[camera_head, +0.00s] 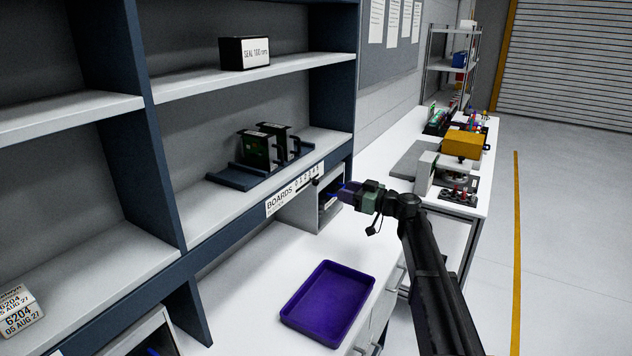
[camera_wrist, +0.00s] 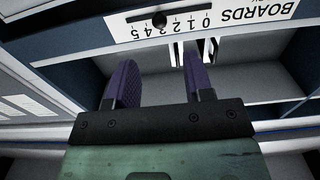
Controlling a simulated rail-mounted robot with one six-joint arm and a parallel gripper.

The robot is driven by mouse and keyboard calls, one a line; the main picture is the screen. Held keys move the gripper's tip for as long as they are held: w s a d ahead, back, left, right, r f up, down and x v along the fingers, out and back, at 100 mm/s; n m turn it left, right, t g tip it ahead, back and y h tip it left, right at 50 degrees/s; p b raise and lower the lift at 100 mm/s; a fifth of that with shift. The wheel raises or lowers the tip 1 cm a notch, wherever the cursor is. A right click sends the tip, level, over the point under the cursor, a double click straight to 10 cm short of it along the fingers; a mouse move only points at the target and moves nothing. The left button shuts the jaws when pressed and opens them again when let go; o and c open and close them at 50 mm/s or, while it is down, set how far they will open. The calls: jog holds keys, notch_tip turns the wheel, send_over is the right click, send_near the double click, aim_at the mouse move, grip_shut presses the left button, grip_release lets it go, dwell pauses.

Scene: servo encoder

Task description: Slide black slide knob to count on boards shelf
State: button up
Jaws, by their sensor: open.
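The black slide knob (camera_wrist: 159,20) sits in a slot on the white BOARDS label strip (camera_wrist: 225,17), upside down in the wrist view. It is by the 3, near the 4; the exact mark is hard to tell. In the head view the knob (camera_head: 315,182) shows on the strip (camera_head: 281,203) at the shelf's front edge.
A purple tray (camera_head: 328,303) lies on the white bench below the shelf. A grey cubby (camera_head: 300,212) is under the strip, close to my gripper. A box labelled SEAL (camera_head: 244,53) stands on the upper shelf. Another bench with equipment (camera_head: 462,145) is farther right.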

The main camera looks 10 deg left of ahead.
aim_at(317, 183)
jog(key=x, duration=1)
jog(key=shift+w+a+f, duration=0.15)
jog(key=shift+w+a, duration=0.05)
jog(key=shift+a, duration=0.1)
grip_shut()
